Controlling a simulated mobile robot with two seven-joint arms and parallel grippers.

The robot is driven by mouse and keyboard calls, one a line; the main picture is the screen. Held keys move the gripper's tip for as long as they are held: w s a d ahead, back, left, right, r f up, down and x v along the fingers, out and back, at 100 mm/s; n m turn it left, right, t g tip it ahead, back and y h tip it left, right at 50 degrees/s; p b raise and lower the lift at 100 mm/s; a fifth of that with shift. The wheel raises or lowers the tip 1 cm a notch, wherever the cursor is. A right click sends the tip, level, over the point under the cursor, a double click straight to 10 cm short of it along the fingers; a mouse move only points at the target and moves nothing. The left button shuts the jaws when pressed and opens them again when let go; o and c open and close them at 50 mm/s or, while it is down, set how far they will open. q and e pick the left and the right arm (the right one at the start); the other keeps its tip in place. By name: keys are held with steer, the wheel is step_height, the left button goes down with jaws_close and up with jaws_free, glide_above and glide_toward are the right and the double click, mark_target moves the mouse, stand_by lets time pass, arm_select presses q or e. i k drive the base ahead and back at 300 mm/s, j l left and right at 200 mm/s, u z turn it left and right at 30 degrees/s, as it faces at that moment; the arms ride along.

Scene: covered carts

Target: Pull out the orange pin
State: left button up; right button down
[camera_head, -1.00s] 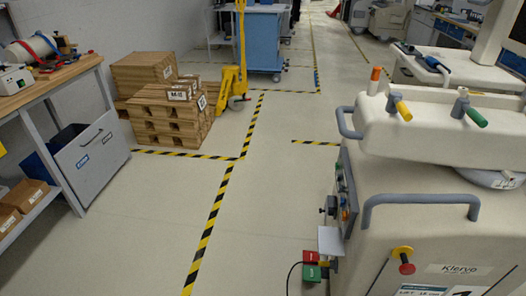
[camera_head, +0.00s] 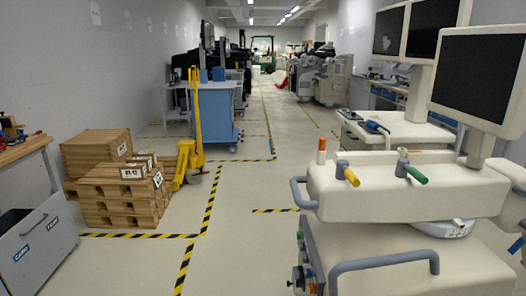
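A small upright pin with an orange top and a white lower part (camera_head: 321,150) stands at the left end of the top of a white covered cart (camera_head: 400,190). Beside it on the same top are a grey fitting with a yellow handle (camera_head: 350,175) and another with a green handle (camera_head: 416,174). Neither of my grippers is in view.
A grey bar handle (camera_head: 385,262) runs along the cart's front. Monitors (camera_head: 478,80) stand behind it at right. Stacked wooden crates (camera_head: 118,185), a yellow pallet jack (camera_head: 196,120) and a blue cabinet (camera_head: 213,110) stand left. The striped floor between is clear.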

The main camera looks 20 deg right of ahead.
mark_target(321, 144)
steer(key=i+j+u, duration=0.3)
steer(key=i+j, duration=0.35)
steer(key=i, duration=0.2)
steer(key=i+j+u, duration=0.1)
steer(key=i, duration=0.25)
steer(key=i+j, duration=0.25)
steer(key=i, duration=0.15)
steer(key=i+z, duration=0.7)
steer(key=i+j+z, duration=0.1)
steer(key=i+z, duration=0.4)
steer(key=z, duration=0.2)
steer(key=i+j+z, duration=0.15)
steer(key=z, duration=0.25)
steer(key=i+j+z, duration=0.15)
steer(key=z, duration=0.3)
steer(key=i+j+z, duration=0.15)
steer(key=z, duration=0.25)
steer(key=i+j+z, duration=0.15)
steer(key=z, duration=0.25)
steer(key=i+j+z, duration=0.1)
steer(key=j+z, duration=0.15)
steer(key=z, duration=0.15)
steer(key=i+j+z, duration=0.15)
steer(key=j+z, duration=0.25)
steer(key=i+j+z, duration=0.15)
steer(key=z, duration=0.25)
steer(key=j+z, duration=0.4)
